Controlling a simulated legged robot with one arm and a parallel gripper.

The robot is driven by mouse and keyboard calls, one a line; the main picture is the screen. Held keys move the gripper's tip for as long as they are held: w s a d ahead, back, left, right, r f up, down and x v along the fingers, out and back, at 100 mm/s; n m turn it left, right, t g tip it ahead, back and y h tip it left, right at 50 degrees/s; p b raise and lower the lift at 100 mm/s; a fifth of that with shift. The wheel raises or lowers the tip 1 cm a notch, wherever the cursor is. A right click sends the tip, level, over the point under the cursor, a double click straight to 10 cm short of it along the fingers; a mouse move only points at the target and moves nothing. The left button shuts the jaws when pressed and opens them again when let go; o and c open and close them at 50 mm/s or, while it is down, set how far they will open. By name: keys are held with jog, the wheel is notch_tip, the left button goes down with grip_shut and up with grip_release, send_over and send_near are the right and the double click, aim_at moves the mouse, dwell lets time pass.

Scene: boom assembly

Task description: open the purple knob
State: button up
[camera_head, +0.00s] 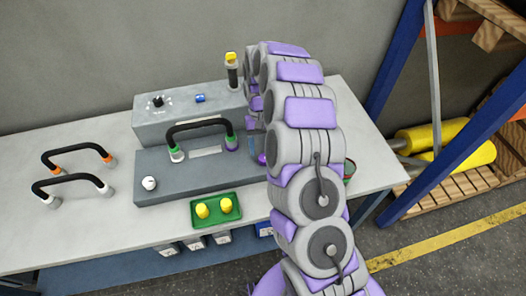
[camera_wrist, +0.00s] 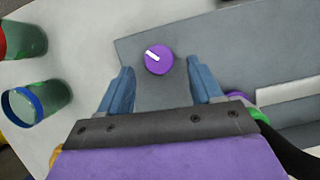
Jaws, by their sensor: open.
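The purple knob (camera_wrist: 158,59) shows in the wrist view, round with a white pointer mark, on the grey panel (camera_wrist: 220,45). My gripper (camera_wrist: 160,78) is open, with its two blue fingers apart. The knob appears just beyond the fingertips, centred between them, and the fingers do not visibly touch it. Nothing is held.
A black handle (camera_head: 198,124) with a green and a purple end stands on the low box. A green tray (camera_head: 230,218) with yellow pieces lies in front. Two cups, one red-rimmed (camera_wrist: 22,40) and one blue-rimmed (camera_wrist: 38,103), stand left in the wrist view. A taller grey box (camera_head: 190,118) stands behind.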

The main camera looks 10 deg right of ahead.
jog(key=p+v, duration=0.2)
jog(key=v, duration=1.2)
